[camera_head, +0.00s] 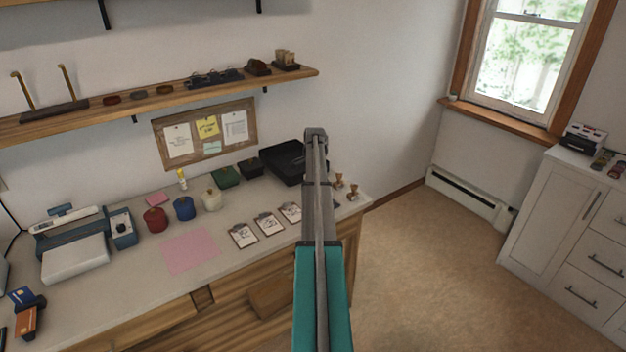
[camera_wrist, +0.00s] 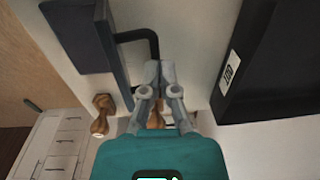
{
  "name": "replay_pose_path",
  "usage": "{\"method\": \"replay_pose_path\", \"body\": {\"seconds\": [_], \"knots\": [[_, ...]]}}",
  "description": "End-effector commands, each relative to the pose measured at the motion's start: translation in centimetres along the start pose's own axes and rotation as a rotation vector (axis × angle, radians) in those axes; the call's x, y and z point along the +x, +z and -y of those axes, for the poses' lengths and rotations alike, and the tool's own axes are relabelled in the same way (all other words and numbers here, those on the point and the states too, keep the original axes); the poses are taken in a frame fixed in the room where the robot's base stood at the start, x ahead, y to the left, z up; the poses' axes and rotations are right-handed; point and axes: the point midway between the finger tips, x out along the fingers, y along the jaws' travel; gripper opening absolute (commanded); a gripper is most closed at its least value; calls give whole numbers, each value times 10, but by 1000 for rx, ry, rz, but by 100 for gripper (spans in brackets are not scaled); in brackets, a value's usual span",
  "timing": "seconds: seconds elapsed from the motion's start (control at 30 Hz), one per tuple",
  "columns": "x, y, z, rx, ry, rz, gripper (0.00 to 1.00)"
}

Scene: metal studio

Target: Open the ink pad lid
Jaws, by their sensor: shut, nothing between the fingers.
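In the wrist view, a dark blue-grey case (camera_wrist: 78,38), which looks like the ink pad, is at the upper left. A narrow slab (camera_wrist: 113,60) stands at an angle along its right side, as a raised lid would; the hinge is not clear. My gripper (camera_wrist: 158,72) is shut and empty, to the right of this slab with a small apparent gap. In the head view my gripper (camera_head: 316,134) and arm cover part of the counter's right end, and the ink pad is mostly hidden there.
Wooden-handled stamps (camera_wrist: 101,115) stand near the ink pad; they also show in the head view (camera_head: 353,189). A black labelled tray (camera_wrist: 272,65) lies right of my gripper. Clipboards (camera_head: 267,223) and coloured jars (camera_head: 184,208) occupy the counter (camera_head: 120,290). A shelf (camera_head: 160,102) runs above.

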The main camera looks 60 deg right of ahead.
Motion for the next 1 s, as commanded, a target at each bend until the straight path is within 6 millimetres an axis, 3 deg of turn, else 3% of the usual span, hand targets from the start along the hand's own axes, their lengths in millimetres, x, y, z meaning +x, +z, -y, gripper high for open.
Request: {"method": "replay_pose_path", "body": {"seconds": [0.5,1.0], "knots": [[-16,1,2,-1,0,0,0],[-16,2,2,-2,0,0,0]]}}
